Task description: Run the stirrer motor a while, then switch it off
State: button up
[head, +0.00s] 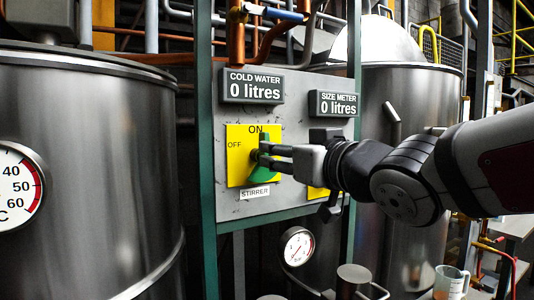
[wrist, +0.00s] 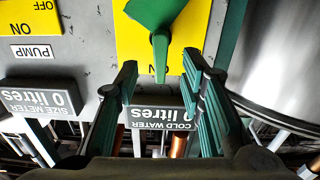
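The stirrer switch is a green handle (head: 264,170) on a yellow plate (head: 238,170) marked ON at the top and OFF at the left, above a STIRRER label (head: 255,192). In the wrist view, which is upside down, the narrow end of the green handle (wrist: 160,50) points to ON on the yellow plate (wrist: 196,30). My gripper (head: 268,156) is at the switch, coming from the right. In the wrist view its two fingers are apart, one on each side of the handle's narrow end, with gaps visible. The stirrer motor itself is not identifiable.
The cold water display (head: 252,87) and size meter display (head: 334,104) both read 0 litres. A second yellow plate (head: 317,192) is mostly behind my gripper; the wrist view shows its PUMP label (wrist: 35,51). Steel tanks stand left (head: 90,150) and right (head: 425,110). A dial gauge (head: 298,246) sits below.

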jog(key=x, duration=0.6)
jog(key=shift+w+a, duration=0.3)
